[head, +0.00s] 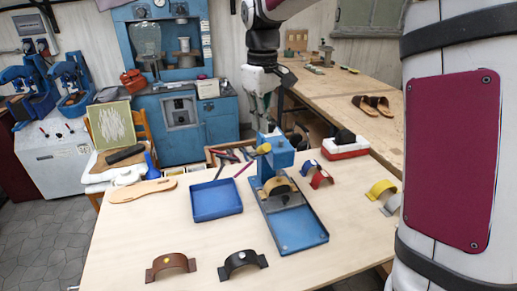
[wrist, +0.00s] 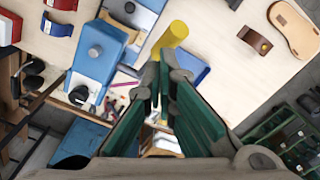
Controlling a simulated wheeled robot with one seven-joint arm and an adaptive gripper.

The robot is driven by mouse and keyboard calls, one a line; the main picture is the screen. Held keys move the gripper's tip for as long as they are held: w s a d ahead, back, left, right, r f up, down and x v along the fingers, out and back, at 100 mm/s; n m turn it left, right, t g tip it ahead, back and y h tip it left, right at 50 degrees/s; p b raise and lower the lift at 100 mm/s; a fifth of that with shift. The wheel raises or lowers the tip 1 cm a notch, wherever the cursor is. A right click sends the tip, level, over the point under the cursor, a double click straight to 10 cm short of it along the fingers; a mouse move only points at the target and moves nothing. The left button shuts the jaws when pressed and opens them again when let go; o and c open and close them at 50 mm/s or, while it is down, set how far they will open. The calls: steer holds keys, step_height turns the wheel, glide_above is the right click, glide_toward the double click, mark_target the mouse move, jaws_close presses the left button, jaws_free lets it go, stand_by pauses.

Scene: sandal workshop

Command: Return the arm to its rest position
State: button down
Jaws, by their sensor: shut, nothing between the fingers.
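My gripper (head: 263,112) hangs fingers down from my arm, over the back part of the work table (head: 130,235), close to the blue press (head: 278,158). In the wrist view the green-padded fingers (wrist: 163,85) are together with nothing between them. The press's yellow handle end (wrist: 172,36) shows just past the fingertips; whether they touch it I cannot tell. In the head view the yellow end (head: 263,148) sits below my gripper. A tan curved piece (head: 278,186) lies on the press bed.
A blue tray (head: 215,200) is left of the press. Brown (head: 170,266) and black (head: 242,263) straps stand in front. A sole (head: 143,190) lies at left. Red-blue (head: 317,174) and yellow (head: 381,189) straps and a red-white box (head: 345,147) are at right. Table front is mostly clear.

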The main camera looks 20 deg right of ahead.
steer(key=shift+r, duration=0.1)
stand_by(0.3)
steer(key=shift+s+r, duration=0.1)
steer(key=shift+r, duration=0.05)
steer(key=s+r+m+t, duration=0.3)
steer(key=s+r, duration=0.2)
steer(key=s, duration=0.8)
steer(key=s+f+m+t, duration=0.2)
steer(key=s+m, duration=0.1)
steer(key=s, duration=1.1)
steer(key=shift+f+t, duration=0.3)
steer(key=shift+f, duration=0.05)
